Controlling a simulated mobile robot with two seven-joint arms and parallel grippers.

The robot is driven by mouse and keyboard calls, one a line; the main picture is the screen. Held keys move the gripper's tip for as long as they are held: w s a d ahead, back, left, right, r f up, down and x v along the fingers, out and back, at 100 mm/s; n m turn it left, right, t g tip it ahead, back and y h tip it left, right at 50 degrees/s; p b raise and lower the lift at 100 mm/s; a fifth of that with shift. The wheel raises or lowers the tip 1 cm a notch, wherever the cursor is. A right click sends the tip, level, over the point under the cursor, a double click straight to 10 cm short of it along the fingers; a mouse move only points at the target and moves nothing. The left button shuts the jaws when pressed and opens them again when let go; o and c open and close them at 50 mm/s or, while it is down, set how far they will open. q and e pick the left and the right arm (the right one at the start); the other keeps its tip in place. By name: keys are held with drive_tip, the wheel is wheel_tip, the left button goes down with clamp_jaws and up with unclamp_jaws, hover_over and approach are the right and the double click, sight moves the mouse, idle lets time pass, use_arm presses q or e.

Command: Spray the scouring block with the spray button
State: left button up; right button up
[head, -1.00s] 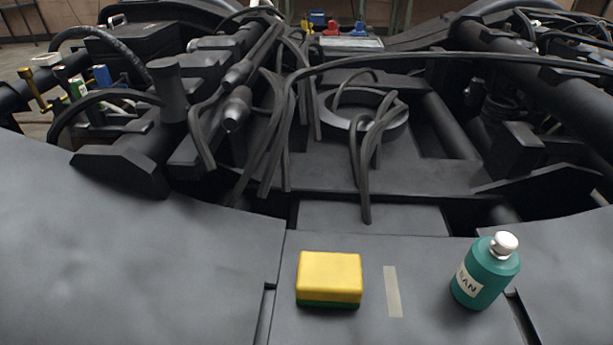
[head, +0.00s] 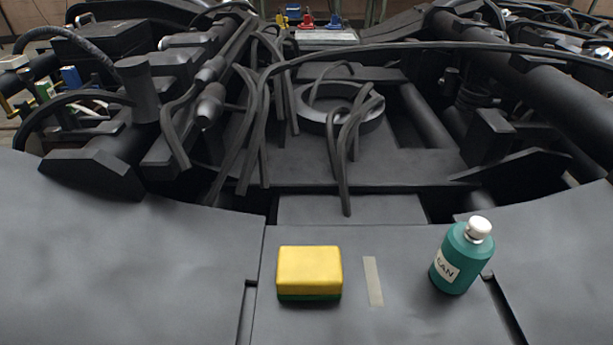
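The scouring block (head: 309,270) is yellow on top with a dark green underside. It lies on the flat grey surface at the lower middle of the head view. A teal bottle (head: 463,262) with a white label stands to its right, near a slot in the surface. The bottle's silvery-white cap (head: 479,227) is on top and looks like the spray button. The block and the bottle are apart. Neither of my grippers is in view, and nothing touches either object.
A pale strip (head: 373,281) lies flat between block and bottle. Black cables (head: 341,160), a ring (head: 341,108) and thick dark beams of the bogie rise behind. Small blue, red and yellow items (head: 306,20) sit at the far back. The surface around the block is clear.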

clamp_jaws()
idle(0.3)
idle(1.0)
